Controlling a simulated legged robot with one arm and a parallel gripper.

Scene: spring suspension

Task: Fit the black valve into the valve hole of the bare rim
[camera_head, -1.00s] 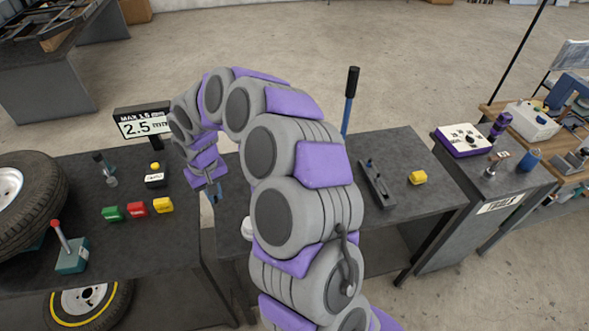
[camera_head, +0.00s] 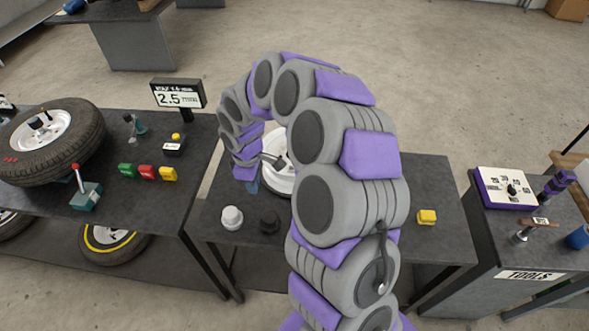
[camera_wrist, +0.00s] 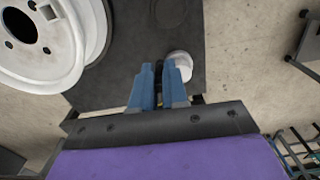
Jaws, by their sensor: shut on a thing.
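My gripper (camera_wrist: 160,78) points down over the middle table, its blue fingers shut on a small dark thing, which I take for the black valve (camera_wrist: 159,73). Most of the valve is hidden between the fingers. In the head view my gripper (camera_head: 252,186) is partly covered by my arm. The bare white rim (camera_head: 282,181) lies just to its right, half hidden behind the arm. In the wrist view the rim (camera_wrist: 68,72) is at the upper left, apart from the fingers. Round holes show in its face; I cannot tell which is the valve hole.
A white knob-like piece (camera_head: 232,217) and a black one (camera_head: 269,222) stand on the table's front left. A yellow block (camera_head: 427,216) is at the right. The left bench holds a mounted tyre (camera_head: 82,140), a red-topped lever (camera_head: 84,190), coloured buttons and a display (camera_head: 178,94).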

